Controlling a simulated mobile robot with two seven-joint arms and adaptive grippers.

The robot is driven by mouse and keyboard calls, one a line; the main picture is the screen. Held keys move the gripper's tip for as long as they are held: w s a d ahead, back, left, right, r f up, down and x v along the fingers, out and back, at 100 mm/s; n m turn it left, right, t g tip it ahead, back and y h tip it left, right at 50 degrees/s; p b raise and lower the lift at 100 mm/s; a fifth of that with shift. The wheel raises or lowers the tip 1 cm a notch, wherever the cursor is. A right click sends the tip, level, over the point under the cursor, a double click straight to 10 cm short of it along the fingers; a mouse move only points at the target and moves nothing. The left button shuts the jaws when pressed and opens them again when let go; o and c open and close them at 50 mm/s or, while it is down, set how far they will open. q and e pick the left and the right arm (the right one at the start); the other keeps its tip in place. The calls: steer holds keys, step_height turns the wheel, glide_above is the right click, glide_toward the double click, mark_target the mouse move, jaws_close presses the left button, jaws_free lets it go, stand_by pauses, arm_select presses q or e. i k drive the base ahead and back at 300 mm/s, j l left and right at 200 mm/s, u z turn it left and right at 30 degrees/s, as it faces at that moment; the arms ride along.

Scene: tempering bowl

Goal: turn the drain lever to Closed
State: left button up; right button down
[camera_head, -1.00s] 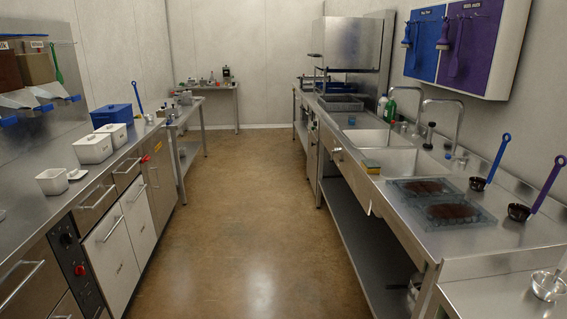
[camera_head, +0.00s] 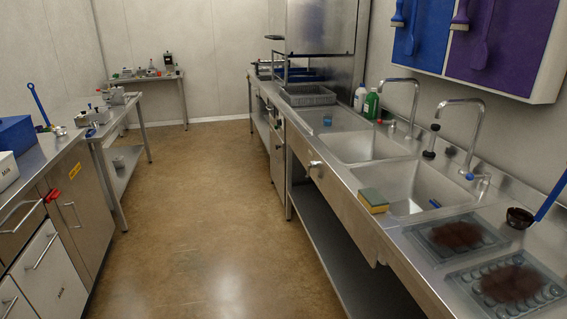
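A double sink is set into the steel counter on the right, with a far basin (camera_head: 358,146) and a near basin (camera_head: 400,187). A small light-coloured handle or knob (camera_head: 315,165) sticks out from the counter's front face below the far basin. It may be the drain lever, but it is too small to read its position or any label. A blue item (camera_head: 434,203) lies in the near basin. Neither of my grippers is in view.
A yellow-green sponge (camera_head: 373,200) sits on the counter's front edge. Two filled moulds (camera_head: 455,238) lie on the near right counter. Taps (camera_head: 462,135) stand behind the basins. A red handle (camera_head: 53,195) projects from the left cabinets. The floor (camera_head: 200,220) between the counters is clear.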

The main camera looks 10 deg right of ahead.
mark_target(313, 165)
steer(key=i, duration=1.15)
steer(key=i+j+z, duration=0.1)
steer(key=i, duration=1.05)
